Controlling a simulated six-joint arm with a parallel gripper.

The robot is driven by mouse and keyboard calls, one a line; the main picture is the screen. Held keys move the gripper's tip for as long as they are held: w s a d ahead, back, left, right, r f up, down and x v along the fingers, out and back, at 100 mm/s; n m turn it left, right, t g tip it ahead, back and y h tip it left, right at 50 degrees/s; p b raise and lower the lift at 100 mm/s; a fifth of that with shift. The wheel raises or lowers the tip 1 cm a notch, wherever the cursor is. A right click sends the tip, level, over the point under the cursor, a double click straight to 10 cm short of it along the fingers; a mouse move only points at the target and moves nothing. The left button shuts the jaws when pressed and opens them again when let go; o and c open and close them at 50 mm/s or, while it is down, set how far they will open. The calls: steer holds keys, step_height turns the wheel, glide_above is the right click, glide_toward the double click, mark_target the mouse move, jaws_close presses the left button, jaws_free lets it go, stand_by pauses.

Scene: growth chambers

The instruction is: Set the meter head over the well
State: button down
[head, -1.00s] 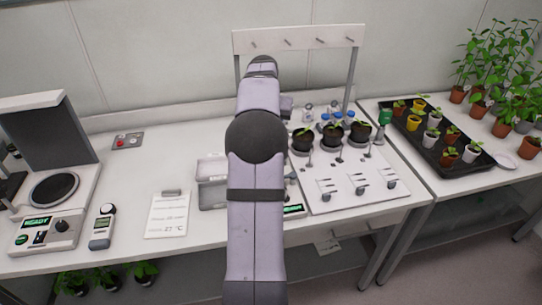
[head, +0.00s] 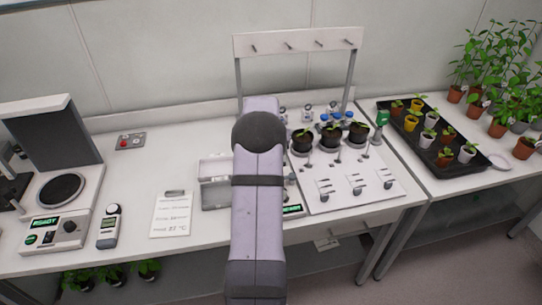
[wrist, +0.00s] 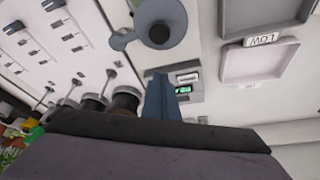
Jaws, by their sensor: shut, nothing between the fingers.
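My gripper (wrist: 162,92) shows in the wrist view as a narrow blue-grey pair of fingers, closed with nothing between them. Just beyond the fingertips is a round grey disc with a black knob (wrist: 160,33), which looks like the meter head. A small grey ring-shaped tab (wrist: 121,40) sticks out beside it. A small unit with a lit green display (wrist: 184,90) sits beside the fingers; it also shows at my arm's right edge in the head view (head: 292,210). My arm hides the disc and gripper in the head view. I cannot tell which part is the well.
A white board (head: 345,185) with several levers and dark pots with seedlings lies right of my arm. Grey trays (head: 214,194) are left of it; one tray (wrist: 262,58) is near a LOW label. A handheld meter (head: 109,228) and a READY instrument (head: 55,215) stand far left.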

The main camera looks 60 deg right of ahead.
steer(key=shift+s+a+f+p, duration=0.1)
steer(key=shift+s+a+p, duration=0.2)
steer(key=shift+a, duration=0.45)
steer(key=shift+s+a+f+n+t+b, duration=0.1)
steer(key=shift+s+a+n+t+b, duration=0.2)
steer(key=shift+a+n, duration=0.45)
steer(key=n+b, duration=0.1)
steer(key=a+n, duration=0.1)
steer(key=n, duration=0.1)
steer(key=shift+s+f+t+y+b, duration=0.15)
steer(key=shift+s+t+y+b, duration=0.15)
steer(key=shift+s+y+b, duration=0.1)
steer(key=shift+s+a+n+t+y+b, duration=0.3)
steer(key=shift+s+a+n+b, duration=0.3)
steer(key=shift+n+b, duration=0.6)
steer(key=shift+s+a+n+y+b, duration=0.45)
steer(key=shift+s+n+b, duration=0.1)
steer(key=shift+n+b, duration=0.5)
steer(key=shift+s+a+r+b, duration=0.2)
steer(key=shift+s+a+b, duration=0.05)
steer(key=shift+s+b, duration=0.25)
